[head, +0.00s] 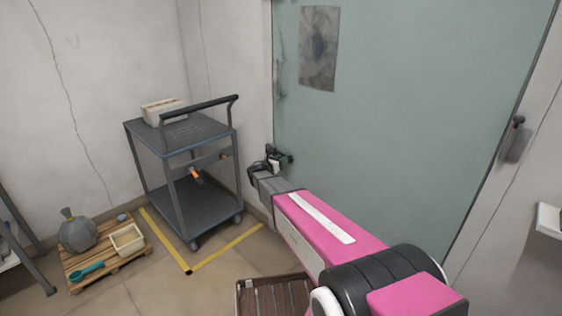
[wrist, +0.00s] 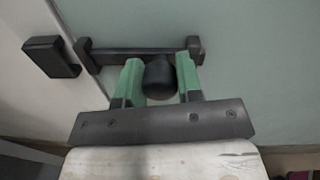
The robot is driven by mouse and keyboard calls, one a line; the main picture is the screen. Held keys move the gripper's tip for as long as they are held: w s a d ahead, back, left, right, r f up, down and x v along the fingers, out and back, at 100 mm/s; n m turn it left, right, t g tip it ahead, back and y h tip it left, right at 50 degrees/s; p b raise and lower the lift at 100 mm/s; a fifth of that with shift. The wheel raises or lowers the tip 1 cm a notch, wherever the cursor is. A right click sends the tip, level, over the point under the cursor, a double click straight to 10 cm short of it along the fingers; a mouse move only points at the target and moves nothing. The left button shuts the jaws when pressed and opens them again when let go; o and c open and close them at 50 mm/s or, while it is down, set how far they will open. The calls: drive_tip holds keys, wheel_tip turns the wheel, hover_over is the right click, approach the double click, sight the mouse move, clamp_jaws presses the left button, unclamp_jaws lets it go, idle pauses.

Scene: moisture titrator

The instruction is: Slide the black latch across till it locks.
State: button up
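The black latch is a dark bar (wrist: 120,54) with a rounded black knob (wrist: 159,78), mounted on the pale green door. In the wrist view its bar runs across between a left and a right bracket. A separate black block (wrist: 51,57) sits on the white frame to the left, with a gap between it and the left bracket. My gripper (wrist: 159,70) has green fingers on both sides of the knob, apparently touching it, and looks shut on it. In the head view my gripper (head: 280,160) is at the door's left edge, and the latch is mostly hidden there.
The green door (head: 400,110) fills the right, with a dark handle (head: 516,138) at its far side. A grey trolley (head: 205,128) stands left of my gripper. A pallet (head: 75,262) with a sack and tray is at lower left. A slatted wooden crate (head: 275,298) lies below my arm.

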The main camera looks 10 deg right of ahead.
clamp_jaws()
drive_tip(key=shift+w+a, duration=0.65)
drive_tip(key=shift+w, duration=0.25)
drive_tip(key=shift+w+a, duration=0.65)
drive_tip(key=shift+w, duration=0.25)
drive_tip(key=o, duration=0.8)
unclamp_jaws()
drive_tip(key=shift+w, duration=0.1)
drive_tip(key=v, duration=1.1)
